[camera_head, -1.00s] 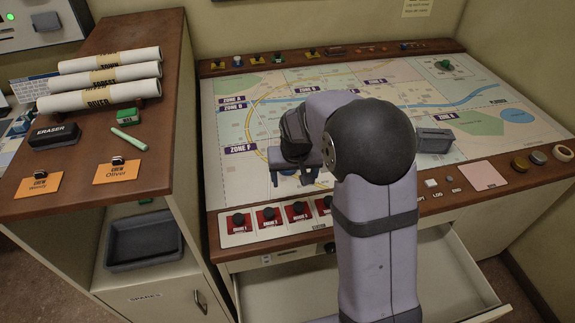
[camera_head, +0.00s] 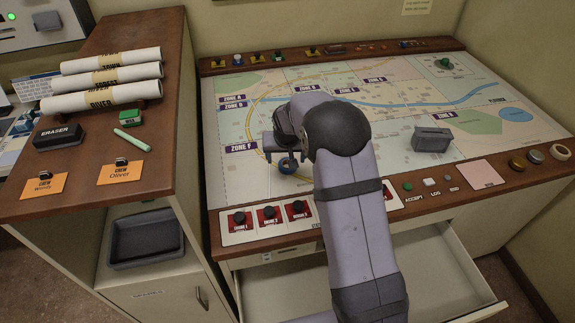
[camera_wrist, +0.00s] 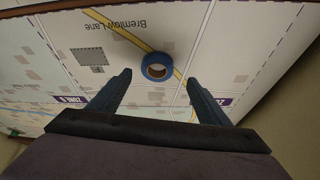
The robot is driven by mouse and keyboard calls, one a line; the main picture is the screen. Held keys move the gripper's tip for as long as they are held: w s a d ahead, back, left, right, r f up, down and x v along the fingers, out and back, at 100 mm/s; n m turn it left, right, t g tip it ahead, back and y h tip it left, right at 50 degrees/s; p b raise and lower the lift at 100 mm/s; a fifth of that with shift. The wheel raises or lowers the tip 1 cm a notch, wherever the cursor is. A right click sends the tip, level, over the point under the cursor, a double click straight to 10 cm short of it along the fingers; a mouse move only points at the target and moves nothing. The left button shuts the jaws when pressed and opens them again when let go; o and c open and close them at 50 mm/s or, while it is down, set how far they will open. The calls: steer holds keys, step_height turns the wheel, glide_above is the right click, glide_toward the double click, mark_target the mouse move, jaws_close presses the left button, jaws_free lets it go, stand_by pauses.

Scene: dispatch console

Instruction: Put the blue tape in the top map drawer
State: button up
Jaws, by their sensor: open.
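The blue tape (camera_head: 287,168) is a small ring lying on the map table, near the ZONE F label. It also shows in the wrist view (camera_wrist: 157,57), flat on the map beside a yellow road. My gripper (camera_head: 284,154) is open and empty above the tape. In the wrist view its two fingers (camera_wrist: 158,78) are spread, with the tape between and just beyond their tips. A pulled-out drawer (camera_head: 405,262) under the map table's front edge stands open. My arm hides part of it; its visible inside looks empty.
Red engine cards (camera_head: 268,225) with black knobs line the front edge. A grey box (camera_head: 431,139) stands on the map to the right. A wooden cabinet top (camera_head: 85,172) with rolled maps is at left.

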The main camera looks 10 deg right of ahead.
steer(key=shift+w+d+f+p, duration=0.2)
steer(key=shift+f+p, duration=0.4)
steer(key=shift+p+x, duration=0.85)
steer(key=shift+x, duration=1.1)
steer(key=shift+d, duration=0.15)
steer(key=c, duration=1.2)
steer(key=shift+c, duration=0.2)
steer(key=shift+r, duration=0.1)
step_height(320, 180, up, 10)
steer(key=b, duration=0.3)
